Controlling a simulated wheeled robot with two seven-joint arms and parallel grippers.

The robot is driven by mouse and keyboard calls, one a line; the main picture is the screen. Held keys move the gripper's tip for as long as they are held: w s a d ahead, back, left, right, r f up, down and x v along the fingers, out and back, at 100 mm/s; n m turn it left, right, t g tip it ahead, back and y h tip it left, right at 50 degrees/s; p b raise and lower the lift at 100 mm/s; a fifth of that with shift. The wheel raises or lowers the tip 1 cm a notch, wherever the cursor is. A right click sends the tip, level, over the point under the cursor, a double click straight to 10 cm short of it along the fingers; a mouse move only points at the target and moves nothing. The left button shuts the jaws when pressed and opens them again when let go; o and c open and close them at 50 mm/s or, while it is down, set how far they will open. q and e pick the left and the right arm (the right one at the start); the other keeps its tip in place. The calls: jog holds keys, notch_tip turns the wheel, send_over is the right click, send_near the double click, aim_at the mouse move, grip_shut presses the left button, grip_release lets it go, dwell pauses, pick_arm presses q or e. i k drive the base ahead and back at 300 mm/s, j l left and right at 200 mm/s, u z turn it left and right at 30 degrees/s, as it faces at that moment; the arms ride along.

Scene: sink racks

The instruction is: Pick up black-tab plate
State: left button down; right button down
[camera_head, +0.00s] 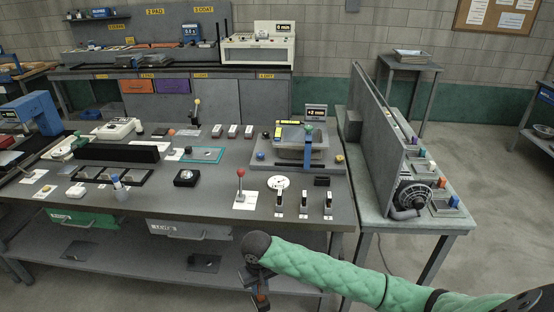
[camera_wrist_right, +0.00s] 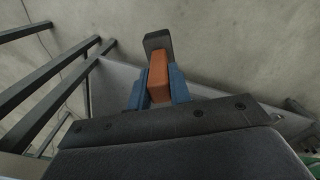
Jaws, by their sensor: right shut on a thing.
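My right gripper (camera_head: 258,284) hangs at the end of my green-sleeved arm, in front of the main bench's front edge and below its top. In the right wrist view my right gripper (camera_wrist_right: 158,85) is shut, its blue fingers on either side of an orange-brown block (camera_wrist_right: 159,72). A dark grey piece (camera_wrist_right: 157,41) shows just beyond the block; I cannot tell whether they are joined. I cannot single out a black-tab plate. Several small pieces with coloured tabs (camera_head: 442,183) stand on the right-hand table. My left gripper is not in view.
The main bench (camera_head: 225,190) carries a red-knobbed lever (camera_head: 240,188), three small upright stands (camera_head: 304,202) and a grey device (camera_head: 300,142). A tall grey panel (camera_head: 378,125) and a round black fan-like unit (camera_head: 415,197) stand on the right table. A lower shelf (camera_head: 150,262) runs under the bench.

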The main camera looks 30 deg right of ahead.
aim_at(192, 154)
jog(key=i+j+z, duration=0.25)
jog(key=j, duration=0.15)
jog(key=j+z, duration=0.25)
jog(key=j, duration=0.15)
jog(key=i+j+z, duration=0.15)
jog(key=j+z, duration=0.15)
jog(key=j, duration=0.15)
jog(key=j+z, duration=0.25)
jog(key=j, duration=0.2)
jog(key=i, duration=0.05)
